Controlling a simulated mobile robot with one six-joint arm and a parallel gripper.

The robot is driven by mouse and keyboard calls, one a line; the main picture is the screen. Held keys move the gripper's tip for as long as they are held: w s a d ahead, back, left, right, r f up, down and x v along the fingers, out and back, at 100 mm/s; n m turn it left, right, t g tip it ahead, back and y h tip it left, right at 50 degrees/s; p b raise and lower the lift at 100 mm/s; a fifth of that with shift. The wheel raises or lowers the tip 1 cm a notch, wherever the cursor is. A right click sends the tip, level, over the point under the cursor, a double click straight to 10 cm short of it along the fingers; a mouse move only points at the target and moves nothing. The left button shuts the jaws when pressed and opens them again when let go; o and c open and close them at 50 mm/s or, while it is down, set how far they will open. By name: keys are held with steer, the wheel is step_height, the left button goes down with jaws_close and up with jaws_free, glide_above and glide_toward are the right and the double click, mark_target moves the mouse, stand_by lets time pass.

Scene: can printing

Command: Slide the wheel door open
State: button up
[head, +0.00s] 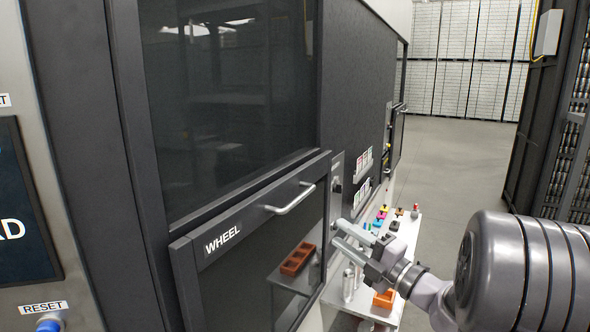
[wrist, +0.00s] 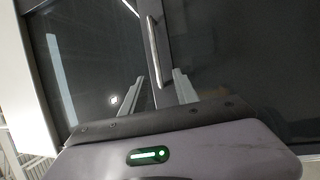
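The wheel door (head: 232,268) is a dark framed panel with a white "WHEEL" label, low on the machine's side. Its silver bar handle (head: 291,201) runs along the top rail. My gripper (head: 338,232) is open and empty, to the right of the handle and lower in the head view, with its fingers pointing toward the door. In the wrist view the handle (wrist: 154,52) lies ahead, in line with the gap between the spread fingers (wrist: 159,85). The fingers look apart from the handle. The door appears shut beneath the large dark window (head: 225,100).
A white side table (head: 408,236) beside the machine holds small coloured items, silver cans and an orange bin (head: 385,298) near my arm. An orange-brown tray (head: 297,259) shows in the door pane. Open floor (head: 455,150) lies beyond, with a dark rack at right.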

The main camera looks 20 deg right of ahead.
steer(key=d+m+h, duration=0.1)
steer(key=d, duration=0.1)
steer(key=p, duration=0.1)
glide_toward(302, 194)
steer(key=shift+t, duration=0.3)
steer(key=x, duration=0.3)
steer(key=p+x, duration=0.1)
steer(key=x, duration=0.2)
steer(key=f+p+x, duration=0.1)
steer(key=x, duration=0.2)
steer(key=shift+w+a, duration=0.15)
steer(key=shift+a, duration=0.05)
steer(key=shift+w+f, duration=0.1)
steer(key=shift+w, duration=0.3)
steer(key=shift+s, duration=0.1)
jaws_close()
